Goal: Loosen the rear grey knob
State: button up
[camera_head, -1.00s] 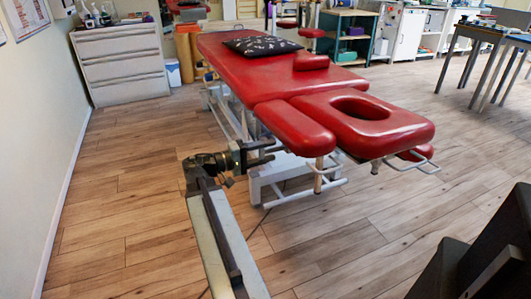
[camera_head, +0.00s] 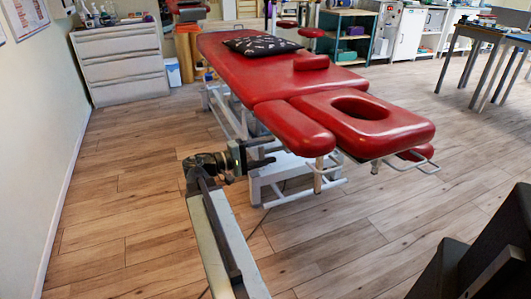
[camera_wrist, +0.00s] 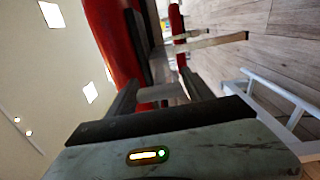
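My gripper (camera_head: 263,152) is beside the near end of the red treatment table (camera_head: 235,67), left of and below its left armrest pad (camera_head: 294,128). Its two dark fingers point right, toward the table's underside, and stand apart. In the wrist view my gripper (camera_wrist: 161,95) also has its fingers spread, with a plain grey block (camera_wrist: 160,92) showing between or beyond them. I cannot tell whether this block is the rear grey knob or whether the fingers touch it. No knob is clearly made out in the head view.
The table's white base frame (camera_head: 268,185) and a bent metal bar (camera_head: 412,164) under the headrest are close by. A dark pillow (camera_head: 262,45) lies on the table. A white drawer cabinet (camera_head: 120,62) stands at the back left. The wooden floor to the left is clear.

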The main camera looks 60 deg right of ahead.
jog(key=shift+o, duration=0.2)
jog(key=shift+a, duration=0.1)
jog(key=v, duration=0.7)
jog(key=shift+w+a, duration=0.2)
jog(key=shift+w, duration=0.05)
